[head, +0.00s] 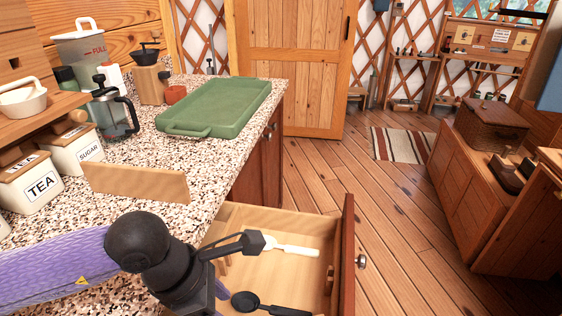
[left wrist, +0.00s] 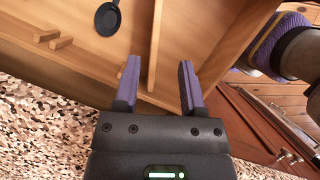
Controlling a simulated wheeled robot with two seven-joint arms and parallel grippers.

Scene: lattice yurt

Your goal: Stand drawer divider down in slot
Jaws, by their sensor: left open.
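The drawer divider (head: 135,183) is a thin light wooden board lying on its long edge on the speckled counter (head: 205,168). Nothing holds it. The open drawer (head: 285,222) juts out to the right, below the counter. Short wooden slot strips (head: 222,266) show inside at its counter side, and more (head: 330,280) at its front panel; the left wrist view shows a pair (left wrist: 52,40). My left gripper (head: 220,300) points down near the drawer's near left corner, away from the divider. Its purple fingers (left wrist: 158,75) are open and empty. My right gripper is out of view.
A black ladle (head: 262,305) and a white-handled utensil (head: 295,250) lie in the drawer. A green tray (head: 215,110), a French press (head: 115,112), and tea (head: 38,182) and sugar (head: 80,150) canisters stand on the counter around the divider.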

